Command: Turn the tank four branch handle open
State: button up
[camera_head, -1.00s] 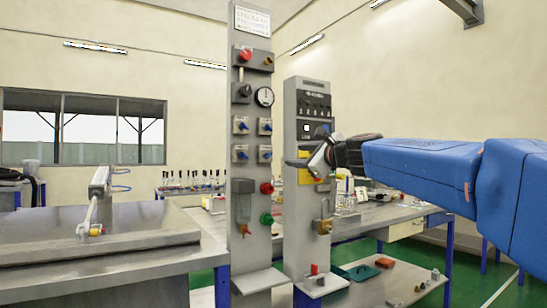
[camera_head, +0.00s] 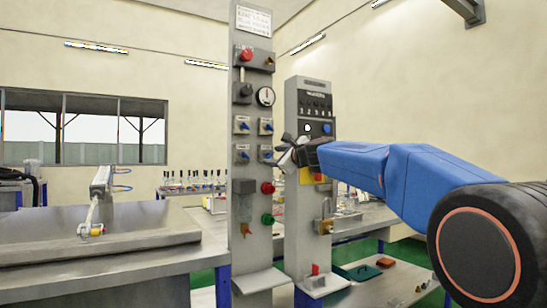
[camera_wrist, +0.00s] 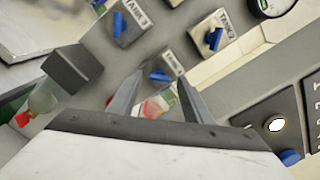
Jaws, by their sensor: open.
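The tank four branch handle (camera_head: 265,153) is the lower right of the blue handles on the tall grey panel (camera_head: 243,60). In the wrist view this blue handle (camera_wrist: 160,76) sits on its small plate, beyond and between my fingertips; its label is partly legible. My gripper (camera_head: 280,154) is open, just right of the handle in the head view. In the wrist view my gripper (camera_wrist: 160,78) has both fingers apart, with no clear contact with the handle. The tank three handle (camera_wrist: 118,25) and tank two handle (camera_wrist: 215,39) show above it.
A shorter grey panel (camera_head: 292,215) with buttons stands right of the tall panel, close behind my gripper. A grey box (camera_wrist: 72,68) juts out at the left in the wrist view. A round gauge (camera_head: 265,96) and red and green knobs are on the tall panel.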

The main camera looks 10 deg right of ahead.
jog(key=shift+w+a, duration=0.2)
jog(key=shift+w, duration=0.3)
jog(key=c, duration=1.1)
jog(key=shift+o, duration=0.2)
